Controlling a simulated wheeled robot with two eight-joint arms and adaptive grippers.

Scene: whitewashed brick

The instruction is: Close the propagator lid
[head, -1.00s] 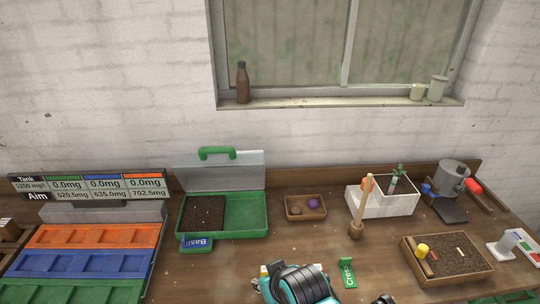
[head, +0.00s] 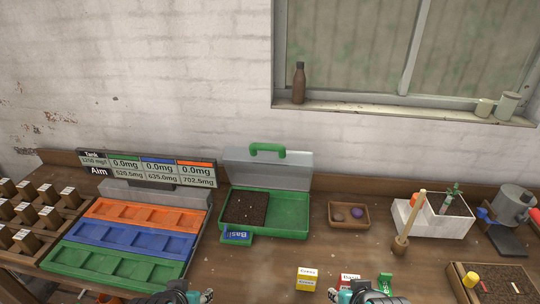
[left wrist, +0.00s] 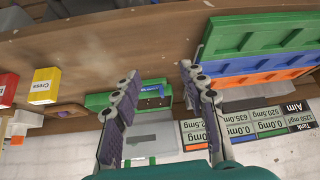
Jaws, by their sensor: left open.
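The propagator (head: 290,222) is a green tray on the bench with its clear lid (head: 268,172) standing open, tilted up at the back. The lid's green handle (head: 267,148) is at its top edge. Dark soil (head: 246,208) fills the tray's left part. My left gripper (head: 196,293) is at the bottom edge of the head view, in front of and left of the propagator. In the left wrist view, its fingers (left wrist: 158,82) are apart and empty, with the propagator (left wrist: 155,102) seen beyond them. My right gripper (head: 348,291) is at the bottom edge, mostly cut off.
Orange, blue and green trays (head: 125,238) stand left of the propagator, beneath a sign (head: 148,167). A small wooden tray (head: 349,215) and a white box (head: 433,218) with a wooden tool (head: 403,240) are right. Seed packets (head: 307,279) lie in front.

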